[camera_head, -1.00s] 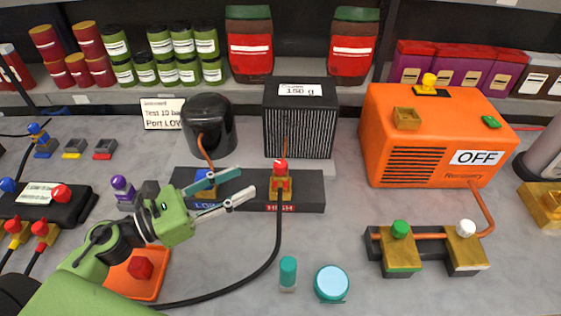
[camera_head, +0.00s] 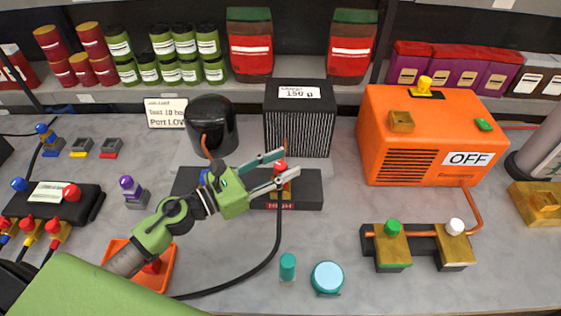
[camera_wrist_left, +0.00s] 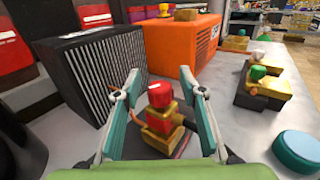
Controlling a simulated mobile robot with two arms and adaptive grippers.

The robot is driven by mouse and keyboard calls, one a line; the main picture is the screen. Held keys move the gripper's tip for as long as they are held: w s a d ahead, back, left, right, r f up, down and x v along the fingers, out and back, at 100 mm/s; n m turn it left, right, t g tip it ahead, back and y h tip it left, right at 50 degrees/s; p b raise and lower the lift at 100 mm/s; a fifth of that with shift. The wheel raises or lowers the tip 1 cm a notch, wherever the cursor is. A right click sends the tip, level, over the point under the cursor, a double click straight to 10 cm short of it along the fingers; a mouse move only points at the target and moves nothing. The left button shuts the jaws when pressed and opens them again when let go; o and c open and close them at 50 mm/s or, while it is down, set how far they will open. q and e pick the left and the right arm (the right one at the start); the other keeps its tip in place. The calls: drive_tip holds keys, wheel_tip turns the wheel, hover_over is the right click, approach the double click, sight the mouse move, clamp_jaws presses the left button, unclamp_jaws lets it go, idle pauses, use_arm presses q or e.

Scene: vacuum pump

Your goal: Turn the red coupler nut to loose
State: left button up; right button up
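The red coupler nut (camera_head: 280,166) sits on the brass fitting above the HIGH label, with a black hose running down from it. In the left wrist view the red nut (camera_wrist_left: 160,94) stands upright on the brass block between the two fingers, with space on both sides. My left gripper (camera_head: 282,168) is open, its fingertips reaching to either side of the nut. It also shows in the left wrist view (camera_wrist_left: 166,92). The blue LOW fitting on the same dark manifold (camera_head: 312,189) is mostly hidden behind my gripper. My right gripper is not in view.
A black finned box (camera_head: 300,125) stands behind the manifold, with a black cylinder (camera_head: 211,125) to its left. An orange recovery machine (camera_head: 405,165) marked OFF is on the right. A teal vial (camera_head: 287,267) and a round teal can (camera_head: 327,277) stand in front.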

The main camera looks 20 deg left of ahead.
use_arm(q)
clamp_jaws()
drive_tip(key=shift+r+n+t+y+p, duration=0.2)
drive_tip(key=shift+n+t+y+p, duration=0.65)
drive_tip(key=shift+y+p, duration=0.35)
drive_tip(key=n+t+y+p, duration=0.1)
drive_tip(key=n+y+p, duration=0.1)
drive_tip(key=y, duration=0.1)
drive_tip(key=shift+n+t, duration=0.25)
drive_tip(key=n+y, duration=0.1)
drive_tip(key=y, duration=0.1)
drive_tip(key=shift+f+n+t+y+p, duration=0.1)
drive_tip(key=shift+n+t+y+p, duration=0.2)
drive_tip(key=shift+y+p, duration=0.1)
drive_tip(key=shift+f+n+y, duration=0.1)
drive_tip(key=shift+n+y, duration=1.1)
drive_tip(key=shift+y, duration=0.7)
